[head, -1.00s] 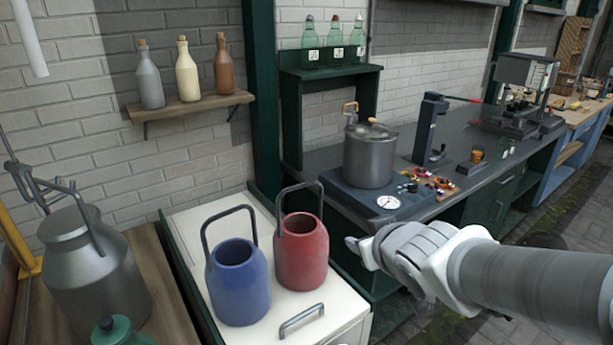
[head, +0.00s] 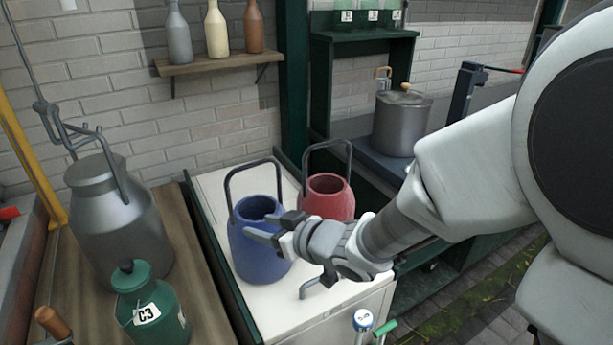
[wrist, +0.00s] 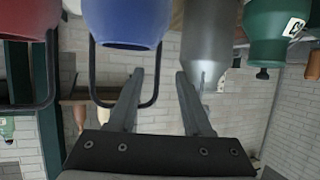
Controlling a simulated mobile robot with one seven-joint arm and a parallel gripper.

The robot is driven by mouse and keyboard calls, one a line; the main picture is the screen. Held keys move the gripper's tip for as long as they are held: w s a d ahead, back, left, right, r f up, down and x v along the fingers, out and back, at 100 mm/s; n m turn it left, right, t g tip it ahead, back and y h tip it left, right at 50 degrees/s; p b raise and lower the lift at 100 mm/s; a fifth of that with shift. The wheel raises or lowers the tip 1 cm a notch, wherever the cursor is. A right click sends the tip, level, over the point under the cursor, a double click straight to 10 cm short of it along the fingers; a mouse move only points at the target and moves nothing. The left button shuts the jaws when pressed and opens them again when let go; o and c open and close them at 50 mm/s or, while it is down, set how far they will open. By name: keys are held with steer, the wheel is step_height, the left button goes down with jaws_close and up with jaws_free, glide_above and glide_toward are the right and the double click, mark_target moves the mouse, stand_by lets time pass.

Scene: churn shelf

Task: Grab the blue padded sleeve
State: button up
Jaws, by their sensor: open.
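The blue padded sleeve (head: 252,262) is a rounded, open-topped blue vessel shape with a dark upright loop handle. It stands on the white cabinet top (head: 222,200). My gripper (head: 266,227) is open and empty, in front of the sleeve's upper right side in the head view; it covers part of it. In the upside-down wrist view the sleeve (wrist: 124,22) is at the top, left of the space between my fingers (wrist: 160,78), with its handle hanging near the left finger. The sleeve is not between the fingers. I cannot tell whether they touch.
A red vessel (head: 327,199) with a similar handle stands right beside the sleeve. A grey metal churn (head: 115,235) and a green C3 can (head: 150,312) stand on the wooden bench at left. A bottle shelf (head: 215,64) is on the wall behind.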

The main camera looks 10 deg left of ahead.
mark_target(234, 215)
steer(key=x, duration=1)
steer(key=shift+w+a+r, duration=0.2)
steer(key=shift+w, duration=0.1)
jaws_close()
stand_by(1.0)
